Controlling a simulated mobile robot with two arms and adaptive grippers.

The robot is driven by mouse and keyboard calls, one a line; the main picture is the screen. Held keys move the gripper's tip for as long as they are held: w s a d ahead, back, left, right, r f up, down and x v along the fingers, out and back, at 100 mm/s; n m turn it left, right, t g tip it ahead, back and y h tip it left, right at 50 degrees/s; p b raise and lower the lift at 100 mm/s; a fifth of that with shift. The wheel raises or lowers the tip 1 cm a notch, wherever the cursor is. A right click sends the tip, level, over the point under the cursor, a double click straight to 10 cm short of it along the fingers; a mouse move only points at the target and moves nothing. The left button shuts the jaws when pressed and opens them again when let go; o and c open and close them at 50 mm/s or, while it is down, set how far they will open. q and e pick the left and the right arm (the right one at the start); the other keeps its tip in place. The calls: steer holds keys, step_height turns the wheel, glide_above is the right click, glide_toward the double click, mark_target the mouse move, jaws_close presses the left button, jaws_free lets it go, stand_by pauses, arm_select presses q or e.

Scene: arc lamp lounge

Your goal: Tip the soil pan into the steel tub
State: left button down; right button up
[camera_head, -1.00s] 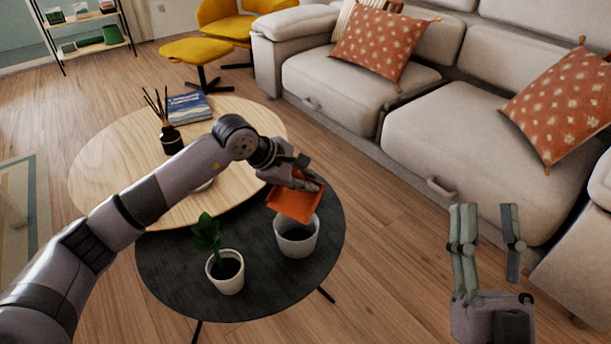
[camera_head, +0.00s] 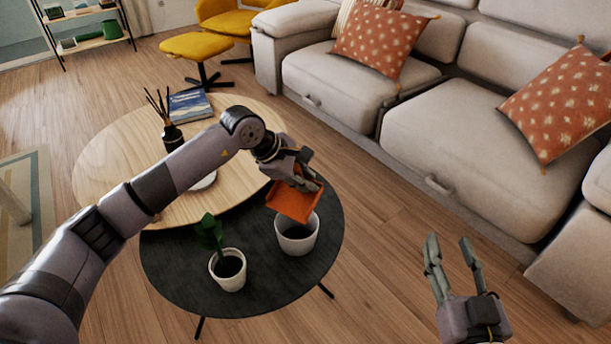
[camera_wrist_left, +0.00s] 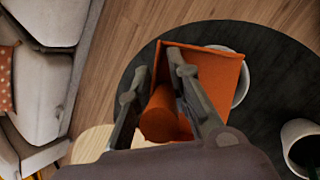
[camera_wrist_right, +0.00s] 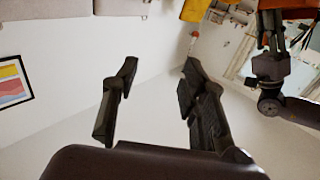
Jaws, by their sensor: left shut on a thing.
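The orange soil pan (camera_head: 294,205) is tilted over the steel tub (camera_head: 297,246), a light grey round vessel on the dark side table, with something dark inside. My left gripper (camera_head: 298,178) is shut on the pan's round handle (camera_wrist_left: 158,118), and in the left wrist view the pan (camera_wrist_left: 215,70) covers most of the tub, leaving part of its rim (camera_wrist_left: 243,80) showing. I cannot tell whether soil is still in the pan. My right gripper (camera_head: 450,241) is open and empty, in front of the sofa; its spread fingers also show in the right wrist view (camera_wrist_right: 160,66).
A white pot with a green plant (camera_head: 229,274) stands on the dark table (camera_head: 180,285), left of the tub. The light wooden table (camera_head: 110,180) behind carries a reed diffuser (camera_head: 172,137) and a blue book (camera_head: 190,105). The sofa (camera_head: 470,150) lies to the right.

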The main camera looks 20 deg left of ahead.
arm_select(q)
steer(key=shift+r+g+p, duration=0.2)
steer(key=shift+g+p, duration=0.1)
steer(key=shift+p, duration=0.3)
steer(key=shift+r+n+g+p, duration=0.3)
steer(key=shift+g+p, duration=0.5)
steer(key=shift+p, duration=0.35)
steer(key=shift+r+g+y+p, duration=0.3)
steer(key=shift+g+p, duration=0.6)
arm_select(e)
steer(key=s+d+f+g+h, duration=0.2)
steer(key=s+d+f+g, duration=0.1)
steer(key=s+f+g, duration=0.4)
steer(key=s+d+f+g+h, duration=0.2)
steer(key=s+d+f+g, duration=0.2)
steer(key=s+f+g, duration=0.3)
steer(key=shift+s+f+m, duration=0.4)
steer(key=shift+s+f, duration=0.95)
steer(key=shift+s, duration=0.15)
